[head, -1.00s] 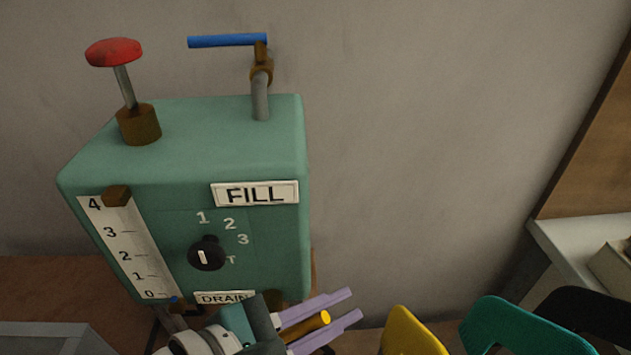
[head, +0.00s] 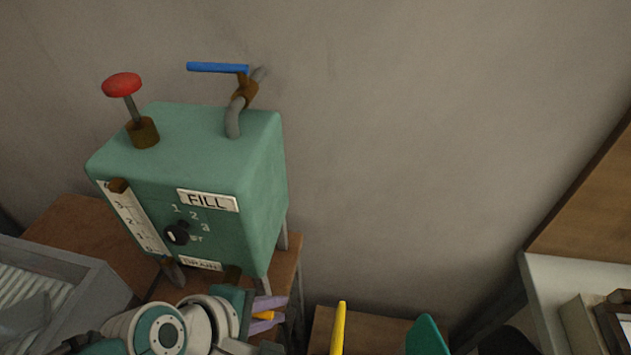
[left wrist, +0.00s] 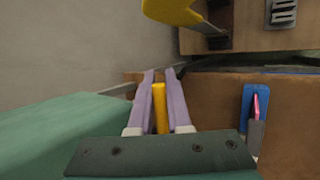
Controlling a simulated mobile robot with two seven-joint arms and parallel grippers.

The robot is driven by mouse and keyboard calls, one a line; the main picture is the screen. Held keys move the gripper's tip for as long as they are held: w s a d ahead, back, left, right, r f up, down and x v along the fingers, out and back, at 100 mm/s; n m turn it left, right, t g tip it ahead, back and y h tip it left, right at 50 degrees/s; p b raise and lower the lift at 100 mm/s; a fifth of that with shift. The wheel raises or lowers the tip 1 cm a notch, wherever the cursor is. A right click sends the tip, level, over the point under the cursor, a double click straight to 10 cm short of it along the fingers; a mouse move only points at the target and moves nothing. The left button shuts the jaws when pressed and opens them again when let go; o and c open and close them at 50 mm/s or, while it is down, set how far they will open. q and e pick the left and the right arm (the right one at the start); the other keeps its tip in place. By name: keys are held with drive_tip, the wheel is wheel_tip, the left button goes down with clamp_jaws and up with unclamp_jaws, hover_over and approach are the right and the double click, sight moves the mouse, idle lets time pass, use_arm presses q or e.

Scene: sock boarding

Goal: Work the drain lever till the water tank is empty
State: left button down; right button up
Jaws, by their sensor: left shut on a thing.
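The green water tank (head: 200,150) stands on a brown wooden stand by the wall. Its front has a FILL label (head: 208,200), a small drain label (head: 200,263), a black dial (head: 177,233) and a numbered level scale (head: 133,218). A brown block (head: 119,185) sits at the top of the scale; the water level is not clear. My left gripper (head: 270,312) is below the tank's front, its lilac fingers shut on the yellow drain lever (head: 264,315). The lever also shows between the fingers in the left wrist view (left wrist: 160,108). My right gripper is not in view.
A red knob (head: 122,85) and a blue-handled tap (head: 217,67) top the tank. A grey tray (head: 95,280) lies at left. Yellow (head: 338,327) and green (head: 425,337) upright shapes stand right of the gripper. A pale-topped bench (head: 545,285) is at right.

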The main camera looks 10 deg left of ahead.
sight(258, 315)
use_arm(q)
drive_tip(key=shift+f, duration=0.1)
idle(0.4)
drive_tip(key=c, duration=0.9)
unclamp_jaws()
drive_tip(key=shift+o, duration=0.2)
drive_tip(key=shift+s+a+r+p, duration=0.1)
drive_tip(key=shift+r+p, duration=0.15)
drive_tip(key=shift+p, duration=0.1)
drive_tip(key=p+v, duration=0.6)
drive_tip(key=v, duration=0.2)
drive_tip(key=shift+s+r, duration=0.15)
drive_tip(key=shift+r, duration=0.15)
drive_tip(key=shift+s+a+r, duration=0.1)
drive_tip(key=shift+s+r, duration=0.15)
